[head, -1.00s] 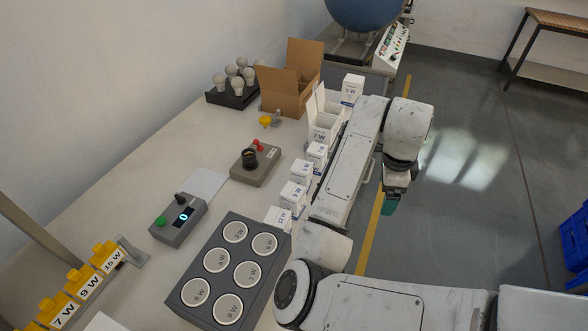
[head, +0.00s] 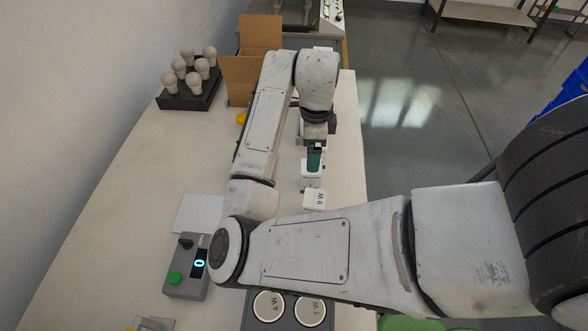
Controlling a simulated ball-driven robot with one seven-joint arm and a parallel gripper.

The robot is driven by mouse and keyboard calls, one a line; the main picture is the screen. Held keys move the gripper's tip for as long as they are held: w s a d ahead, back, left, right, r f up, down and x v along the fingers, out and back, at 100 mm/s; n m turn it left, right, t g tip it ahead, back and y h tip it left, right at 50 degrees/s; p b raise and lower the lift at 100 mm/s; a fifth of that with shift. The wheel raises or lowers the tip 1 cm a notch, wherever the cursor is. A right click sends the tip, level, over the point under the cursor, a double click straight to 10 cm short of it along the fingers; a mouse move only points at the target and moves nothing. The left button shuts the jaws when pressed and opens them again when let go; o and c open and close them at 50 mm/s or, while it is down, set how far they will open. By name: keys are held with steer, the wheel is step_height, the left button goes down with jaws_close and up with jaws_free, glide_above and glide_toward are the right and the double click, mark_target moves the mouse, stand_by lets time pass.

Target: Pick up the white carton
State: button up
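Several white cartons stand in a row along the right side of the bench. One white carton (head: 308,180) is directly below my gripper (head: 314,166), partly covered by it. A nearer white carton (head: 314,199) with a printed watt label stands just in front of that one, apart from my gripper. My gripper points down with its teal fingers at or just above the first carton. I cannot tell whether they touch it, or whether they are open or shut. My arm hides most of the rest of the row.
A brown open box (head: 240,78) and a dark rack of bulbs (head: 190,98) stand at the back left. A grey control box (head: 188,272) with a green button and lit display stands at the front left. Floor lies beyond the bench's right edge.

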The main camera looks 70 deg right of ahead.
mark_target(311, 176)
steer(key=f, duration=0.5)
steer(key=shift+w+f, duration=0.1)
steer(key=shift+w, duration=0.1)
steer(key=shift+d+f+p, duration=0.25)
steer(key=shift+f+p, duration=0.2)
steer(key=shift+f, duration=0.95)
steer(key=shift+d+f+p, duration=0.2)
steer(key=shift+f+p, duration=0.2)
steer(key=shift+f, duration=0.95)
steer(key=c, duration=1.1)
steer(key=shift+r, duration=0.15)
